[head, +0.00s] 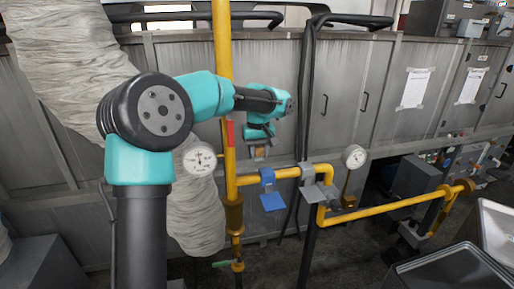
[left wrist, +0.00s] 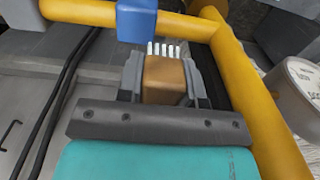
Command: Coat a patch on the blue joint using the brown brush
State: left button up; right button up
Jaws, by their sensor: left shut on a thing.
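The blue joint (head: 267,177) is a block around the yellow horizontal pipe, with a flat blue plate (head: 273,202) below it. It also shows at the top of the left wrist view (left wrist: 137,22). My left gripper (head: 259,146) is just above the pipe, slightly left of the blue joint. In the left wrist view its fingers (left wrist: 164,82) are shut on the brown brush (left wrist: 165,78), whose white bristles (left wrist: 163,49) point toward the pipe. The bristles appear close to the blue joint's edge; I cannot tell whether they touch. My right gripper is not in view.
A yellow vertical pipe (head: 222,70) stands beside my left arm. Gauges (head: 199,159) and (head: 355,156) flank the blue joint. A grey joint (head: 309,171) sits farther right on the pipe. Black cables (head: 305,100) and grey cabinets (head: 270,60) are behind.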

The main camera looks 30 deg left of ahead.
aim_at(263, 171)
pick_arm(q)
notch_tip(263, 171, down, 6)
jog(key=shift+r, duration=0.1)
jog(key=shift+w+d, duration=0.2)
jog(key=shift+w, duration=0.1)
jog(key=shift+w+d, duration=1.9)
jog(key=shift+d, duration=0.05)
jog(key=shift+s+a, duration=2.15)
jog(key=shift+s, duration=0.05)
jog(key=shift+w+d, duration=0.4)
jog(key=shift+w, duration=0.45)
jog(key=shift+w+d, duration=1.55)
jog(key=shift+w, duration=0.05)
jog(key=shift+s+a, duration=2.2)
jog(key=shift+s, duration=0.1)
jog(key=shift+r, duration=3.95)
